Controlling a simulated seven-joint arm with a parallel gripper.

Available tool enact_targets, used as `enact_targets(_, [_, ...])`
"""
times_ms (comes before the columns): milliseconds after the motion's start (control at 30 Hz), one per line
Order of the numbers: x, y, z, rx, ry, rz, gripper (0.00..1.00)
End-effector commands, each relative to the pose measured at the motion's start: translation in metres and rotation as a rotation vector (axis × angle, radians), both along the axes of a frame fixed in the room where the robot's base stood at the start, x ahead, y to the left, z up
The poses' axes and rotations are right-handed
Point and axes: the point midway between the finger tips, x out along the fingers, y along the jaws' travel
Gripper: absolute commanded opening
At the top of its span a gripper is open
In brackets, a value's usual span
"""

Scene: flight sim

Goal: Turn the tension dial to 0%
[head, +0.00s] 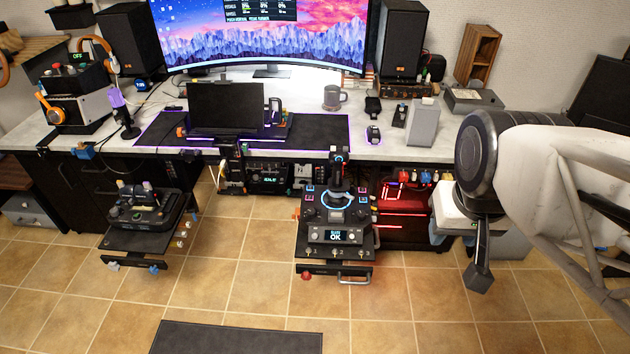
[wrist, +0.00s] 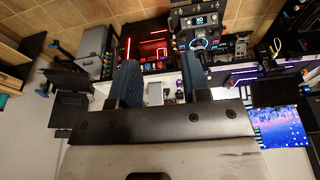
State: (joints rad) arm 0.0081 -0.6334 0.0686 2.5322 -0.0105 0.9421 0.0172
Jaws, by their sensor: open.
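A black flight-stick unit (head: 338,215) stands on a mount in front of the desk, with a lit blue ring, a small screen reading OK and small knobs. It also shows near the top of the wrist view (wrist: 200,22). I cannot tell which knob is the tension dial, and no percentage is legible on the unit. My gripper (head: 478,280) hangs at the right, above the floor and well apart from the unit. In the wrist view its two blue-padded fingers (wrist: 161,85) are spread with nothing between them.
A throttle unit (head: 145,212) sits on a left-hand mount. The desk (head: 300,145) carries a monitor, speakers, a mug (head: 334,97) and a microphone (head: 122,112). A red-lit case (head: 402,212) stands right of the stick unit. The tiled floor in front is mostly clear, with a dark mat (head: 237,338).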

Motion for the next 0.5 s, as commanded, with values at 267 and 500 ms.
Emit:
enact_targets(267, [0.007,0.001,0.0,0.001,0.003,-0.002,0.6])
enact_targets(500, [0.035,0.006,0.0,0.007,0.017,-0.011,0.6])
